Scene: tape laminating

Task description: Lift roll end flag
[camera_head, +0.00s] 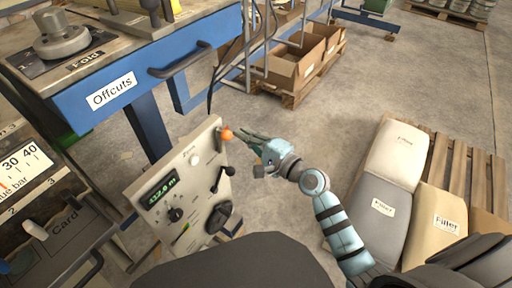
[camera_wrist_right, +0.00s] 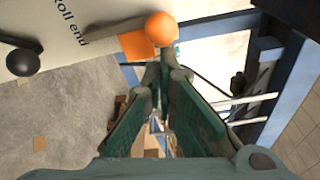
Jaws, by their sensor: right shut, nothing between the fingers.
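The roll end flag shows in the right wrist view as an orange plate (camera_wrist_right: 137,45) with an orange ball (camera_wrist_right: 161,28) at the panel's edge, by the printed words "Roll end". In the head view the orange ball (camera_head: 226,134) is at the upper right edge of the grey control panel (camera_head: 150,165). My right gripper (camera_head: 240,134) is just right of the ball. In the wrist view its fingers (camera_wrist_right: 165,66) are closed together with nothing between them, tips close below the ball; whether they touch it I cannot tell. My left gripper is not seen.
The panel carries a green display (camera_head: 161,192), knobs and black levers (camera_head: 222,180). A blue bench with an "Offcuts" drawer (camera_head: 112,92) stands upper left. Filler sacks (camera_head: 396,155) lie on a pallet at right. Cardboard boxes (camera_head: 295,70) stand behind. Open floor lies between.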

